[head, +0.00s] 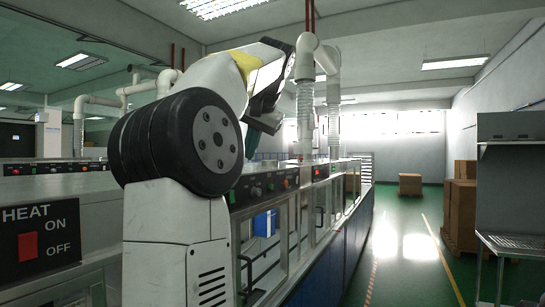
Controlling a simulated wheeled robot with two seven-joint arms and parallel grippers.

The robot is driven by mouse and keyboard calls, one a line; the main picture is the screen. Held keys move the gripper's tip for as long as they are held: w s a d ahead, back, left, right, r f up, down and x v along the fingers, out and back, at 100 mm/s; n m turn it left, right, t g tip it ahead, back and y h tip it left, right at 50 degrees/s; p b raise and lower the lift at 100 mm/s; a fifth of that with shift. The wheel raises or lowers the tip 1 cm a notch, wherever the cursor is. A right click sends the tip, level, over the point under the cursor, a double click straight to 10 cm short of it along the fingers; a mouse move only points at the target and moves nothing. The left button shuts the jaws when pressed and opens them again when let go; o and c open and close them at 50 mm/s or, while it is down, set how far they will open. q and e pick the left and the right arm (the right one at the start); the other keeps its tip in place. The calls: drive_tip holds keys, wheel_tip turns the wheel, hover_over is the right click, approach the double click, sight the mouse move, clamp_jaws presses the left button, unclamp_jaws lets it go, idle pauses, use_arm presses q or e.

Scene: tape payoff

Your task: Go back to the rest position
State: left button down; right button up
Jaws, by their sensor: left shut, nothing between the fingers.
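My left arm rises from the bottom left and fills much of the picture's left half. It bends at a large black joint and reaches up and away. My left gripper (265,122) is at its far end, small and dark, in front of the white hoses and above the bench line. It is shut and holds nothing. My right gripper is not in view. My own arm hides part of the bench behind it.
A long row of cabinets with control panels (262,188) runs away along the left. A HEAT switch box (36,240) is at lower left. White exhaust hoses (305,105) come down to the benches. Cardboard boxes (461,208) and a metal rack (512,243) stand right. The green aisle (405,270) is clear.

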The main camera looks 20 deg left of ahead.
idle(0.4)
use_arm(q)
drive_tip(key=s+d+f+h, duration=0.2)
drive_tip(key=s+d+f, duration=0.4)
drive_tip(key=f, duration=0.4)
drive_tip(key=s+d+f+h, duration=0.3)
drive_tip(key=s+d+f, duration=0.4)
drive_tip(key=f, duration=0.4)
drive_tip(key=s+d+f+m+h, duration=0.1)
drive_tip(key=s+d+f+h, duration=0.2)
drive_tip(key=s+d+f, duration=0.3)
wheel_tip(320, 180, down, 4)
drive_tip(key=shift+s+d+f+t, duration=0.25)
drive_tip(key=shift+s+t, duration=0.15)
drive_tip(key=shift+s, duration=0.3)
